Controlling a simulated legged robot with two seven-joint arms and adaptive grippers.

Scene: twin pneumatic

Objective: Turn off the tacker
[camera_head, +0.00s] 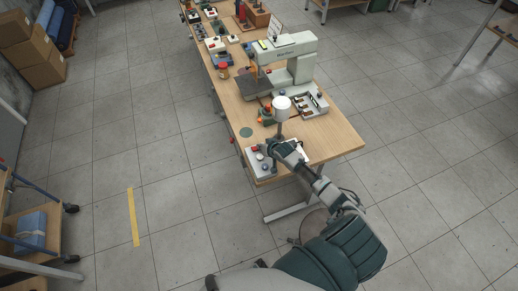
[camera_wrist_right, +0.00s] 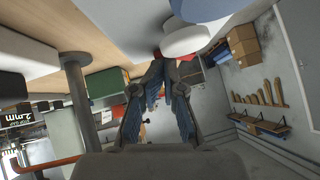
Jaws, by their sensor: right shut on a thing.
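A light grey control box (camera_head: 262,172) sits at the near end of the wooden table, with a red button (camera_head: 254,149), a white round button (camera_head: 259,156) and a blue button (camera_head: 266,168). A grey-white machine (camera_head: 303,66), possibly the tacker, stands farther back on the table. My right gripper (camera_head: 273,150) is at the box, beside these buttons. In the right wrist view its fingers (camera_wrist_right: 158,68) close together at a small red part (camera_wrist_right: 157,54), apparently the red button; the fingertips largely hide the contact. The white button (camera_wrist_right: 185,41) is close by. My left gripper is out of view.
A white-topped post (camera_head: 282,108) stands right behind my right gripper. A parts tray (camera_head: 313,103) lies to its right on the wooden table (camera_head: 335,144). A shelf cart (camera_head: 28,222) stands at the far left. The floor between is clear.

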